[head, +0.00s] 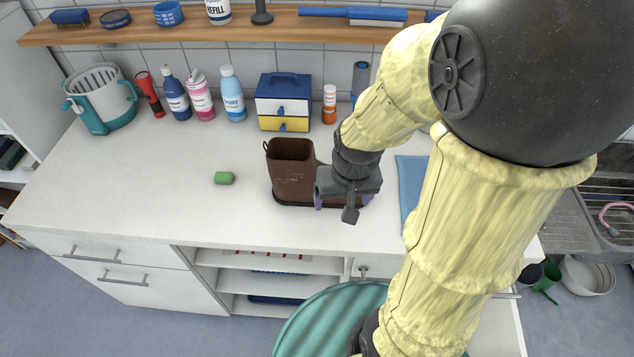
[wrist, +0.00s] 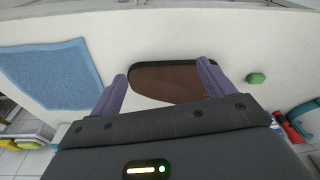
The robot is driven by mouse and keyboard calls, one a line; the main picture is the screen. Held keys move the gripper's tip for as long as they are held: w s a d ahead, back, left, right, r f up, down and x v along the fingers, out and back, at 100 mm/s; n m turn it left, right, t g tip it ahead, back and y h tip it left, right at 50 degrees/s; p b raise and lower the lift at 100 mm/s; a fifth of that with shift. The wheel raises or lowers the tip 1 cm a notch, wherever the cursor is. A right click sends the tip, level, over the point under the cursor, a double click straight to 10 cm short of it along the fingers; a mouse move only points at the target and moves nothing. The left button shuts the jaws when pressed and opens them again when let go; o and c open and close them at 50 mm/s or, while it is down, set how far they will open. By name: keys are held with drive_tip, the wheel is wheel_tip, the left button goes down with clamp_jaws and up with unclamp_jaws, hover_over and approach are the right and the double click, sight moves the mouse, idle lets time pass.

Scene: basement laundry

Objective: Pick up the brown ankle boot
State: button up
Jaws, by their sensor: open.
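The brown ankle boot (head: 292,173) stands upright on the white counter, in the middle of the head view. Its shaft is on the left and its toe points right, partly hidden behind my gripper. My gripper (head: 345,204) is over the toe end, with its fingers pointing down. In the wrist view the boot (wrist: 180,82) shows as a brown shape with a dark sole edge, between and beyond the open fingers of my gripper (wrist: 165,82). I cannot tell whether a finger touches it.
A green block (head: 224,178) lies left of the boot. A blue cloth (head: 411,180) lies to the right, partly behind my arm. Bottles (head: 232,95), a small drawer box (head: 284,103) and a teal bucket (head: 101,100) stand along the back. The counter's left part is clear.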

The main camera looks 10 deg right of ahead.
drive_tip(key=o, duration=0.3)
drive_tip(key=d+m+g, duration=0.1)
drive_tip(key=m, duration=0.1)
drive_tip(key=w+d+f+m+g+y+p, duration=0.1)
drive_tip(key=m, duration=0.1)
drive_tip(key=d+m+y+p, duration=0.1)
drive_tip(key=m, duration=0.1)
drive_tip(key=shift+w+f+g, duration=0.2)
drive_tip(key=shift+w+g, duration=0.05)
drive_tip(key=shift+g, duration=0.15)
drive_tip(key=w+d+r+m+t+y+p, duration=0.1)
drive_tip(key=w+d+m+t+y+p, duration=0.2)
drive_tip(key=m, duration=1.1)
drive_tip(key=w+d+t+y, duration=0.2)
drive_tip(key=w+d+y, duration=0.3)
drive_tip(key=d+y, duration=0.2)
drive_tip(key=shift+w+r+y+p, duration=0.15)
drive_tip(key=shift+y+p, duration=0.15)
drive_tip(key=p, duration=0.3)
approach(314, 168)
drive_tip(key=x, duration=0.3)
drive_tip(key=shift+a, duration=0.35)
drive_tip(key=shift+w+a+f, duration=0.15)
drive_tip(key=shift+a+f, duration=0.15)
drive_tip(key=shift+a, duration=0.05)
